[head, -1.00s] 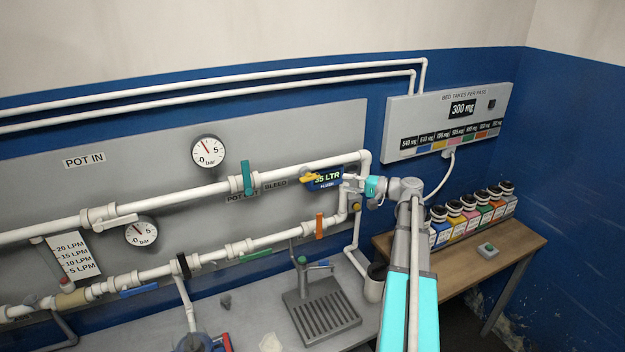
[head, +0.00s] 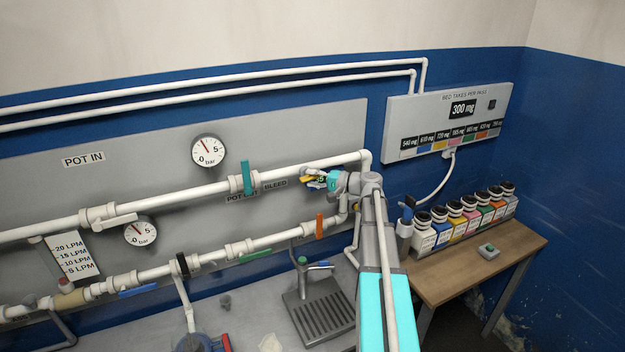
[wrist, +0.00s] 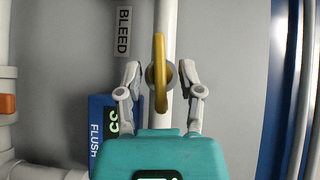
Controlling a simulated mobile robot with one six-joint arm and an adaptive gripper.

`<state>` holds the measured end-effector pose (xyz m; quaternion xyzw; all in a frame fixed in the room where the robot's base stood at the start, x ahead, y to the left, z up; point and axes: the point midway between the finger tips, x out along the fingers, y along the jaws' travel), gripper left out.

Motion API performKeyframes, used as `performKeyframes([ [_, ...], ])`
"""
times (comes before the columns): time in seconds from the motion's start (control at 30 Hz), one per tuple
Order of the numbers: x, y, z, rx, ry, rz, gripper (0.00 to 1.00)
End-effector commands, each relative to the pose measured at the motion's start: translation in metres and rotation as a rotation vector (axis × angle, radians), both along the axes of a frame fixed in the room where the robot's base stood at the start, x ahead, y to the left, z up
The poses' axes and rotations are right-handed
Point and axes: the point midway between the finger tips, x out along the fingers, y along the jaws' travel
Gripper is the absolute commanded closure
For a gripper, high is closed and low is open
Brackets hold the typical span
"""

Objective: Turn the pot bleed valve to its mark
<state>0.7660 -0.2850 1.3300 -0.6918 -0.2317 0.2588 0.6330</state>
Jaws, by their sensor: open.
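The bleed valve has a yellow lever handle (wrist: 160,75) on a round grey hub, on a white pipe beside the BLEED label (wrist: 124,32). In the wrist view the lever lies along the pipe. My gripper (wrist: 159,74) is open, with one finger on each side of the lever; I cannot tell whether either finger touches it. In the head view the yellow lever (head: 307,179) shows just left of my gripper (head: 317,181), which hides part of the valve. I cannot make out a mark.
A blue FLUSH display (wrist: 102,128) sits left of the gripper, partly hidden. A teal valve handle (head: 246,177) and an orange handle (head: 319,226) are on nearby pipes. A drip tray (head: 318,312) stands below. Several bottles (head: 440,219) line the wooden bench at right.

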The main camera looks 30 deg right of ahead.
Motion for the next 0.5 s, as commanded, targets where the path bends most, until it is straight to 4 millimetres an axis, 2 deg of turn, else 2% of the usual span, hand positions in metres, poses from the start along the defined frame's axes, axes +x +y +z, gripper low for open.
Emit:
performKeyframes([
  [0.33, 0.0012, 0.0005, -0.0001, 0.000, 0.000, -0.001, 0.53],
  [0.5, 0.0012, 0.0005, -0.0001, 0.000, 0.000, -0.001, 0.85],
])
